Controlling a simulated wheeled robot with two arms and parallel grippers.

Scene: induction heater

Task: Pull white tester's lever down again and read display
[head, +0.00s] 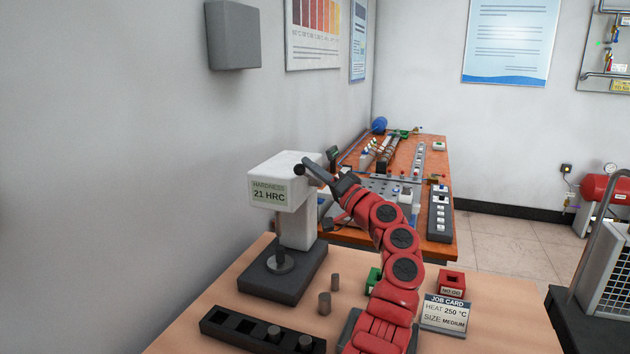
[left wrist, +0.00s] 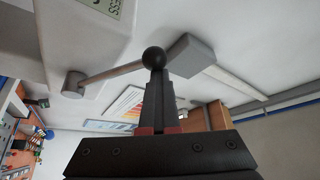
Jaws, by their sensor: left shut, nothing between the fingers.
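The white tester (head: 297,228) stands on a dark base on the near bench. Its display (head: 268,193) reads "HARDNESS 21 HRC". In the left wrist view its lever (left wrist: 112,74) runs from a round hub to a black ball knob (left wrist: 154,58). The knob also shows in the head view (head: 299,169), at the tester's upper right. My left gripper (head: 309,164) is shut and empty. Its fingertips (left wrist: 155,75) are right at the knob; whether they touch it I cannot tell. A round dark anvil (head: 280,262) sits under the tester's head. My right gripper is not in view.
A black slotted tray (head: 240,335) holds grey pegs; two more pegs (head: 324,303) stand near it. A green block (head: 374,280), a red NO-GO block (head: 452,281) and a job card (head: 444,313), "HEAT 250 °C, SIZE MEDIUM", are by my arm. Another cluttered bench (head: 436,152) is behind.

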